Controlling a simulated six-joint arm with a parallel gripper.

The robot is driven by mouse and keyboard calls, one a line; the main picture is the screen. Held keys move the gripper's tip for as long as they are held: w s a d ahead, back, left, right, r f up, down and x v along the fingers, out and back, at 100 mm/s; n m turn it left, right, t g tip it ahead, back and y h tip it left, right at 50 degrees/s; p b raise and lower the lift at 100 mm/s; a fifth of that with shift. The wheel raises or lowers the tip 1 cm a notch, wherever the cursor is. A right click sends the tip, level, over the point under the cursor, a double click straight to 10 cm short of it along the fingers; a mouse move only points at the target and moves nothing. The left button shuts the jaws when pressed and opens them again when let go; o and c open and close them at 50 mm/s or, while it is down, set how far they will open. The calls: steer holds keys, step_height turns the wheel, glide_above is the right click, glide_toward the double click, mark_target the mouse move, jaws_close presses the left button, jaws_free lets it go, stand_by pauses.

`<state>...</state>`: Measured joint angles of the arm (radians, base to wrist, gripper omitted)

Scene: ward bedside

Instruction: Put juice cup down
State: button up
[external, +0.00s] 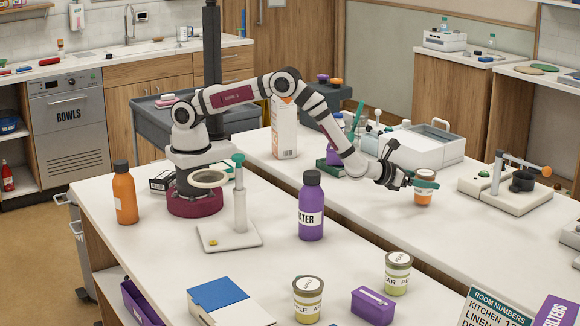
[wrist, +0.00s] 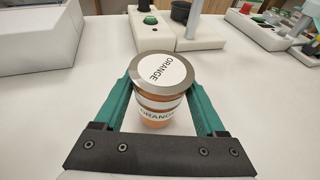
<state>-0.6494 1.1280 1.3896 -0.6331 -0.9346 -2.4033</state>
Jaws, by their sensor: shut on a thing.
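The orange juice cup (external: 424,193) is an orange cup with a grey lid and white labels. In the wrist view the cup (wrist: 161,106) has ORANGE printed on its lid and side. My gripper (external: 425,183) is shut on it, with one green finger on each side. The cup looks upright, its base at or very near the white table top; I cannot tell whether it touches. Two other cups stand in front: one labelled apple (external: 307,302) and one labelled pear (external: 397,275).
A purple bottle (external: 311,210), an orange bottle (external: 125,195) and a purple box (external: 372,305) stand on the near table. A white device (external: 520,190) is right of the cup, and a grey-white box (external: 420,145) is behind it. The table just around the cup is clear.

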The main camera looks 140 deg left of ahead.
steer(key=shift+f, duration=0.3)
steer(key=shift+f, duration=0.1)
